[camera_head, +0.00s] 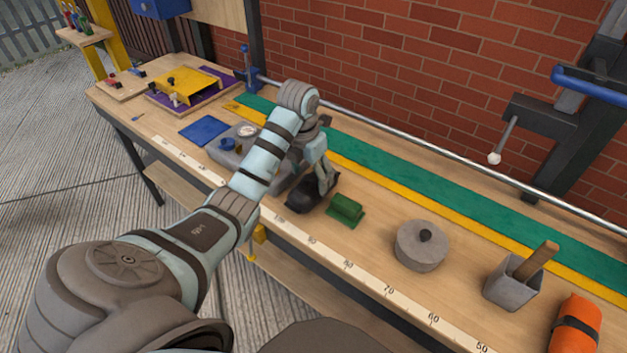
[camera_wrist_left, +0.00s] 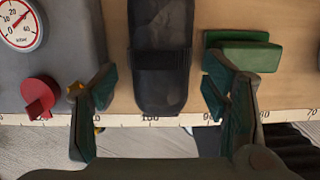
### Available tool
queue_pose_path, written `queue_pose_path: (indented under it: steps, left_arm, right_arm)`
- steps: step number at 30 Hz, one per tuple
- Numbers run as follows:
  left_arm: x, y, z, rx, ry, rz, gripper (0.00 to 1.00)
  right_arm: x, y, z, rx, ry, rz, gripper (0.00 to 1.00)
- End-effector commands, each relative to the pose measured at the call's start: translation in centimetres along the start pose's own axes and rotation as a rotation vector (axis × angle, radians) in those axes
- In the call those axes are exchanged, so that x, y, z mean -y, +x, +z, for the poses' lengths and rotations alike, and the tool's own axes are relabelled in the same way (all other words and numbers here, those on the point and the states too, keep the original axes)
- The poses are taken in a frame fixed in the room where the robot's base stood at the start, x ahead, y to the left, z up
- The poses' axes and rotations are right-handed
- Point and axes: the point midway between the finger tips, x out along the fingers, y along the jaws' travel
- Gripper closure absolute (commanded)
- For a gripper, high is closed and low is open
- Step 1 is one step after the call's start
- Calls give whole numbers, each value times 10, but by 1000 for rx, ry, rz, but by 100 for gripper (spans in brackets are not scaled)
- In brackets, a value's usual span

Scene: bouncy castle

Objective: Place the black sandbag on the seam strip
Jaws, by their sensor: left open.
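The black sandbag (camera_head: 303,197) lies on the workbench near its front edge, partly hidden by my left gripper. In the left wrist view the sandbag (camera_wrist_left: 160,62) is dark and long, with a band across it. My left gripper (camera_head: 324,184) is over the sandbag, open, with one finger on each side in the left wrist view (camera_wrist_left: 158,88). A long green strip with a yellow edge (camera_head: 405,172), which looks like the seam strip, runs along the back of the bench. My right gripper is not in view.
A green block (camera_head: 346,209) lies close right of the sandbag. A grey gauge box (camera_head: 228,147) is close left. A grey round weight (camera_head: 421,246), a grey cup (camera_head: 512,284) and an orange roll (camera_head: 575,325) stand farther right. A metal rail (camera_head: 440,150) runs behind the strip.

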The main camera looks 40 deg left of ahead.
Motion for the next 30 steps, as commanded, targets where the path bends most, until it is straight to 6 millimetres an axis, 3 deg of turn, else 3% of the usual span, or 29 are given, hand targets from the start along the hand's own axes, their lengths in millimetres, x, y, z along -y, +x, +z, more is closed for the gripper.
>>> queue_pose_path:
  steps: [3, 7, 15, 27, 30]
  left_arm:
    - [1, 22, 3, -2, 1, -2, 32]
    - [1, 42, 6, -3, 2, -2, 32]
    - [1, 48, 6, 0, 2, 0, 33]
    - [0, 47, 6, 0, 2, 0, 97]
    - [0, 46, 7, 3, 2, 1, 100]
  right_arm:
    - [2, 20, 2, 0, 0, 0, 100]
    - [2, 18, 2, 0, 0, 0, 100]
    - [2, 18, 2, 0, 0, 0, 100]
    - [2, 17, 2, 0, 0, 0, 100]
    - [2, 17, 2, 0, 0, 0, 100]
